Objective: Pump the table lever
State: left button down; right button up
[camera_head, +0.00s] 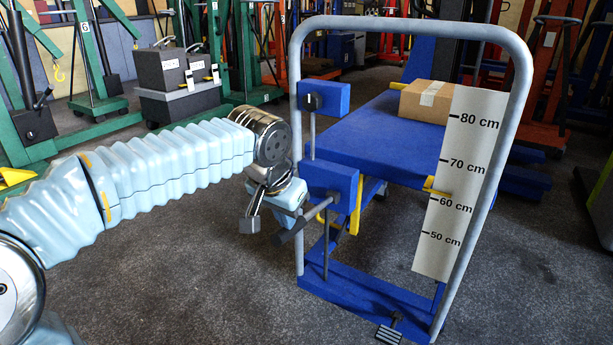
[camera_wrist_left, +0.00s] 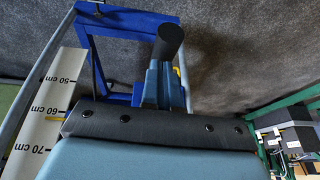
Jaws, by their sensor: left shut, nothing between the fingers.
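The blue lift table (camera_head: 355,135) stands behind its grey tube handle frame (camera_head: 297,85). A height scale (camera_head: 462,180) hangs at the frame's right side, and a yellow pointer (camera_head: 432,188) shows just above its 60 cm mark. The table lever (camera_head: 290,235) has a black grip, sticking out left from below the lower blue block. My left gripper (camera_head: 288,220) is shut and empty, right beside the lever's grip. In the left wrist view the black grip (camera_wrist_left: 169,40) is just beyond the fingertips (camera_wrist_left: 162,75); I cannot tell whether they touch. My right gripper is not in view.
A cardboard box (camera_head: 427,102) lies on the table top. A foot pedal (camera_head: 389,334) sits at the front of the blue base. Green and red lifting equipment and grey boxes (camera_head: 180,85) stand behind. The floor in front and left is clear.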

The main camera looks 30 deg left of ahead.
aim_at(282, 233)
pick_arm(q)
jog(key=f+b, duration=0.1)
jog(key=f, duration=0.1)
jog(key=s+f+b, duration=0.1)
jog(key=shift+a+f, duration=0.1)
jog(key=shift+f, duration=0.3)
jog(key=shift+s+f, duration=0.25)
jog(key=shift+f, duration=0.2)
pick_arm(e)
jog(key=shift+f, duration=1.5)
pick_arm(q)
jog(key=shift+f, duration=0.1)
jog(key=r+p, duration=0.4)
jog(key=r, duration=0.1)
jog(key=shift+w+d+r, duration=0.15)
jog(key=shift+d, duration=0.15)
jog(key=s+r+p, duration=0.1)
jog(key=s+r, duration=0.5)
jog(key=r, duration=0.1)
jog(key=shift+s+d+r+p, duration=0.25)
jog(key=shift+s+r+p, duration=0.05)
jog(key=shift+p, duration=0.1)
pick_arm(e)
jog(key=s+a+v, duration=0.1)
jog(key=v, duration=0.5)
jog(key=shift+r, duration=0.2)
